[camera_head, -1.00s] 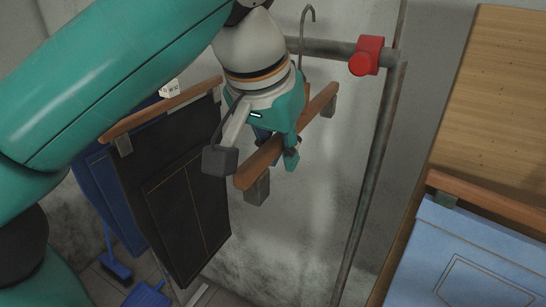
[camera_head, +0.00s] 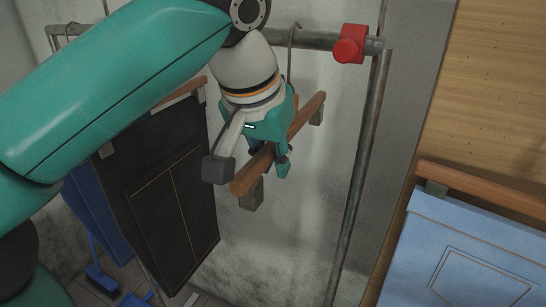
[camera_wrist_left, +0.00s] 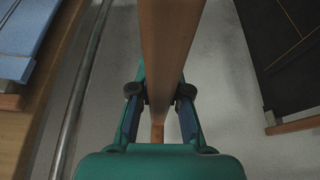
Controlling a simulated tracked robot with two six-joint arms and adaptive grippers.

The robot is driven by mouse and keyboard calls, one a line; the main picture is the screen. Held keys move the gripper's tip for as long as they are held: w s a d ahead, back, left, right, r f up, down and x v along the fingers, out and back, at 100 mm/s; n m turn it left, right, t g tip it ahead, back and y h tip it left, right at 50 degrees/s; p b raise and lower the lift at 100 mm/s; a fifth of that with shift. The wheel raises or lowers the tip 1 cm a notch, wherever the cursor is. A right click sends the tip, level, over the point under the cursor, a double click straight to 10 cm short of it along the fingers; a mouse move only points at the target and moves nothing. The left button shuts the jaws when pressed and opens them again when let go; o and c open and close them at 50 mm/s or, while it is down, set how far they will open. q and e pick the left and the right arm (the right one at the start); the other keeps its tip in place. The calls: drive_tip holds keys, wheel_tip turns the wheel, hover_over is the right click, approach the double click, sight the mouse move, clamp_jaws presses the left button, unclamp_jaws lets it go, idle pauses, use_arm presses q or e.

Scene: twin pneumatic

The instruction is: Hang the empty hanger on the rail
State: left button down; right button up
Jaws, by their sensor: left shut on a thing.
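The empty hanger (camera_head: 306,117) has a wooden bar with grey clips and a thin metal hook (camera_head: 291,48). My left gripper (camera_head: 252,164) is shut on the middle of the bar. In the left wrist view, the fingers (camera_wrist_left: 160,108) press both sides of the hanger bar (camera_wrist_left: 170,45). The rail (camera_head: 318,40) is a grey horizontal tube behind my wrist. The hook's curved top shows just above the rail and its stem crosses the rail's line. I cannot tell whether the hook rests over the rail. My right gripper is out of view.
A red clamp (camera_head: 349,47) sits at the rail's right end, by the upright post (camera_head: 357,170). Black trousers (camera_head: 170,205) and a blue garment (camera_head: 91,215) hang at left. Light-blue trousers (camera_head: 450,255) lie on a wooden table (camera_head: 500,100) at right. A blue brush is on the floor.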

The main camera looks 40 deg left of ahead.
use_arm(q)
drive_tip(key=c, duration=1)
unclamp_jaws()
drive_tip(key=shift+c, duration=0.2)
drive_tip(key=shift+r, duration=0.1)
drive_tip(key=v, duration=0.7)
drive_tip(key=shift+s+r, duration=0.1)
